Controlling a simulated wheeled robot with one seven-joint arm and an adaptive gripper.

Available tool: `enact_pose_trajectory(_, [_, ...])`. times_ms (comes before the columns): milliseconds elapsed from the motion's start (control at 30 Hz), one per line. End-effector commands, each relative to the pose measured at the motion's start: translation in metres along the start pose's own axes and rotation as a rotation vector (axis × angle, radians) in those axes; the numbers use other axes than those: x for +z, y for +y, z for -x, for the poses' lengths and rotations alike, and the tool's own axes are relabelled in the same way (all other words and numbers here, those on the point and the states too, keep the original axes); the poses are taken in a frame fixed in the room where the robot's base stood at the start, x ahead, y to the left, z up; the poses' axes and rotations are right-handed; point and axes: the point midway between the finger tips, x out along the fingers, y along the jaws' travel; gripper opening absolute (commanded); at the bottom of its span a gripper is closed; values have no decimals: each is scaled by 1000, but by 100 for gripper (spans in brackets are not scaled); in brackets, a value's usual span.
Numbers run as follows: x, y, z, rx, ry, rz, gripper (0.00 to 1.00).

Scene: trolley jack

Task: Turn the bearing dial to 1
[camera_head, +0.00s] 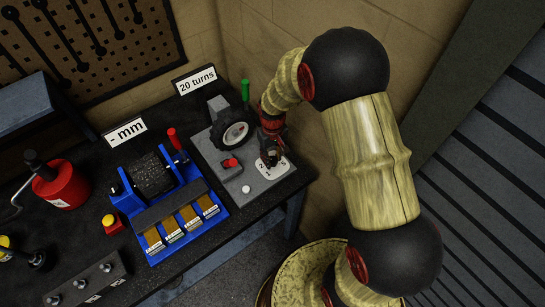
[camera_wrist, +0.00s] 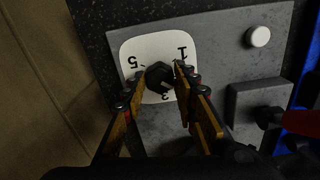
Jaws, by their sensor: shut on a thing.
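The bearing dial is a dark knob (camera_wrist: 158,77) on a white number plate (camera_wrist: 150,45) in the wrist view. The figures 1, 3 and 5 show upside down on the plate, with 1 at the right and 5 at the left. My gripper (camera_wrist: 157,79) has one finger on each side of the knob and is shut on it. The knob's pointer direction is not clear. In the head view the plate (camera_head: 285,170) lies at the right of a grey panel, and my gripper (camera_head: 270,153) hides the knob.
A "20 turns" sign (camera_head: 196,79) stands behind.

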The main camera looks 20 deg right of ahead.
Motion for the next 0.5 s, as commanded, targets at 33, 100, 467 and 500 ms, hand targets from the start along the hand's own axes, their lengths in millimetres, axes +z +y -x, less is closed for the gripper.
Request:
enact_pose_trajectory(33, [-1,0,1,0,2,42,3])
enact_pose_trajectory(100, [-1,0,1,0,2,108,3])
enact_pose_trajectory(467, [-1,1,0,0,1,450,3])
enact_pose_trajectory(500, [-1,1,0,0,1,487,3])
